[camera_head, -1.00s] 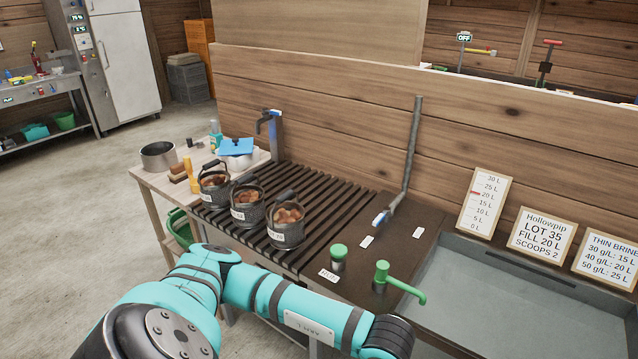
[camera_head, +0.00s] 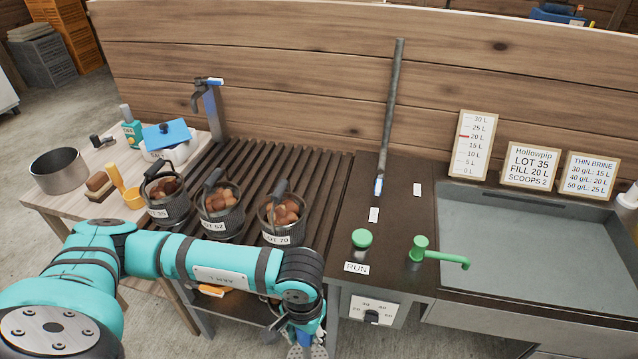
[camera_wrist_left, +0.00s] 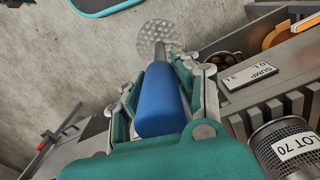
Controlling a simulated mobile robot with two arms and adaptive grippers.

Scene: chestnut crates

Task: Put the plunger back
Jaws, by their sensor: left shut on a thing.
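My left gripper (camera_head: 304,335) is at the bottom edge of the head view, in front of the bench, pointing down. In the left wrist view its fingers (camera_wrist_left: 162,85) are shut around a blue handle (camera_wrist_left: 160,105). A thin metal shaft runs from the handle to a round perforated disc (camera_wrist_left: 158,37); this is the plunger. The disc is over the grey floor, clear of other things in the wrist view. In the head view the plunger is mostly hidden by the gripper and the picture's edge. My right gripper is not in view.
Several dark buckets of chestnuts, one labelled LOT 70 (camera_head: 280,219), stand on the slatted rack (camera_head: 318,172). A green button (camera_head: 362,238), green tap (camera_head: 419,248) and grey basin (camera_head: 530,235) are to the right.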

